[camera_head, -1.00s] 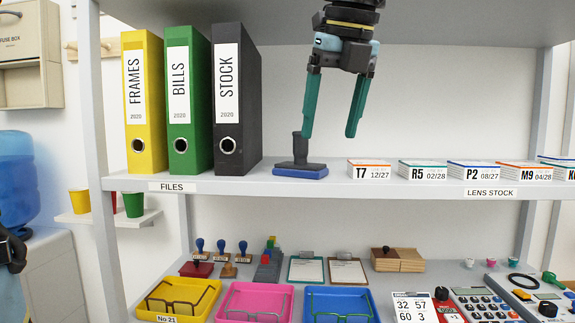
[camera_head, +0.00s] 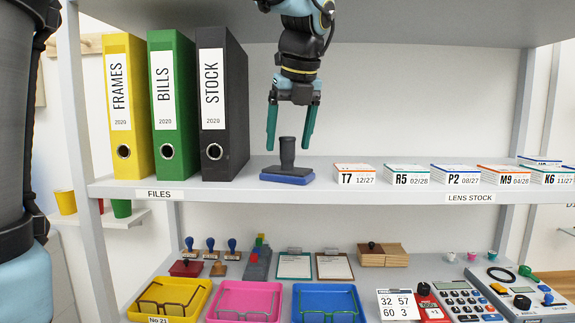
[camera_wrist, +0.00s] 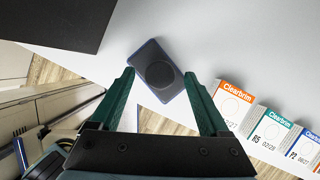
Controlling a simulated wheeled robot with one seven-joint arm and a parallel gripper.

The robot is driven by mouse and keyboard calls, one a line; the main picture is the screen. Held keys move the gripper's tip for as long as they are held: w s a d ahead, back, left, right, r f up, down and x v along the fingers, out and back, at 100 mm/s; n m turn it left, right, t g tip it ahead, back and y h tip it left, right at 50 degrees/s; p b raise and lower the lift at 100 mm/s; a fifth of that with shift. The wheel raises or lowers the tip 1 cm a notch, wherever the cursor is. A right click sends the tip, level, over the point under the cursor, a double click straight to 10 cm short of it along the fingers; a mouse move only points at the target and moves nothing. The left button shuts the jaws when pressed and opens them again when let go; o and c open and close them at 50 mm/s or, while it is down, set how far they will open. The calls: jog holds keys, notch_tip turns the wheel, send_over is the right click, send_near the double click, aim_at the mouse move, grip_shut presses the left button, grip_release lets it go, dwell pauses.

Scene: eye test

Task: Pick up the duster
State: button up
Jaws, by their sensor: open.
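The duster (camera_head: 287,166) stands on the upper shelf, with a dark upright handle on a flat block with a blue base. It is just right of the black STOCK binder. My gripper (camera_head: 287,148) is open and empty, its two green fingers pointing down, above and around the handle's top in the head view. In the wrist view the duster (camera_wrist: 160,76) is seen from above, its round handle top ahead of and between the open fingertips of my gripper (camera_wrist: 156,78). I cannot tell how far the fingertips are above the block.
Yellow, green and black binders (camera_head: 222,105) stand left of the duster on the shelf (camera_head: 330,190). Small lens boxes (camera_head: 354,174) line the shelf to the right. A gap of bare shelf lies between the duster and the T7 box. The lower shelf holds trays (camera_head: 245,301) and stamps.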

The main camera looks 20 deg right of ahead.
jog(key=shift+w+f, duration=0.15)
jog(key=shift+f, duration=0.3)
grip_shut()
dwell(0.3)
dwell(0.4)
